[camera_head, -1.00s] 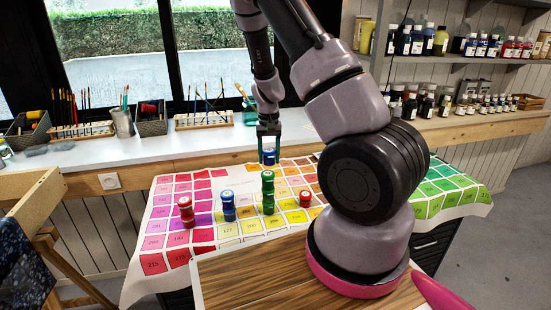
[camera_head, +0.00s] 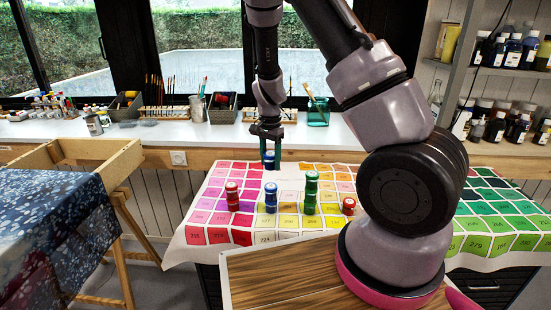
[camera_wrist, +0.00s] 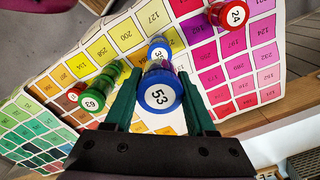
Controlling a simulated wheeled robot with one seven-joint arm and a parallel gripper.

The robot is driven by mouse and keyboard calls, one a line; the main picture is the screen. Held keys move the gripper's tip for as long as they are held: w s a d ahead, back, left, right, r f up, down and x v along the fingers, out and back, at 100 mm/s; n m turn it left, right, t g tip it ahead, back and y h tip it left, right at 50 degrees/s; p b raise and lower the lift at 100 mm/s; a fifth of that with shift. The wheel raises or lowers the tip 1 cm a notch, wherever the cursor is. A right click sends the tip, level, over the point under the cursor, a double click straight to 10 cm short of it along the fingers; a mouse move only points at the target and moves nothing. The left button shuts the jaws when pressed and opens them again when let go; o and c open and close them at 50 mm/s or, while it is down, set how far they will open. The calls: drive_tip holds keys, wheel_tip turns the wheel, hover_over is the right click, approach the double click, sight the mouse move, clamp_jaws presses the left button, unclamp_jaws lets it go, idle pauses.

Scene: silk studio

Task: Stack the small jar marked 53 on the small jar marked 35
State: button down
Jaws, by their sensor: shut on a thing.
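My gripper (camera_head: 269,158) is shut on a small blue jar with a white lid marked 53 (camera_wrist: 160,96), held above the cloth. In the head view the held jar (camera_head: 269,155) shows only partly between the fingers. Another blue jar (camera_head: 271,199) stands upright on the cloth, below and nearer the camera in the head view. In the wrist view a blue jar (camera_wrist: 158,48) shows just beyond the held one; its lid number starts with 3 and the rest is covered. The two jars look apart in the head view.
Green jars (camera_head: 311,192), the front lid marked 63 in the wrist view, stand tall right of the blue jar. Red jars (camera_head: 232,197), marked 24, stand left. A short red jar (camera_head: 348,206) stands further right. The colour-chart cloth (camera_head: 205,235) is otherwise clear.

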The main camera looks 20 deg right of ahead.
sight(271, 186)
drive_tip(key=shift+f, duration=3)
drive_tip(key=shift+f, duration=0.5)
drive_tip(key=shift+c, duration=0.7)
unclamp_jaws()
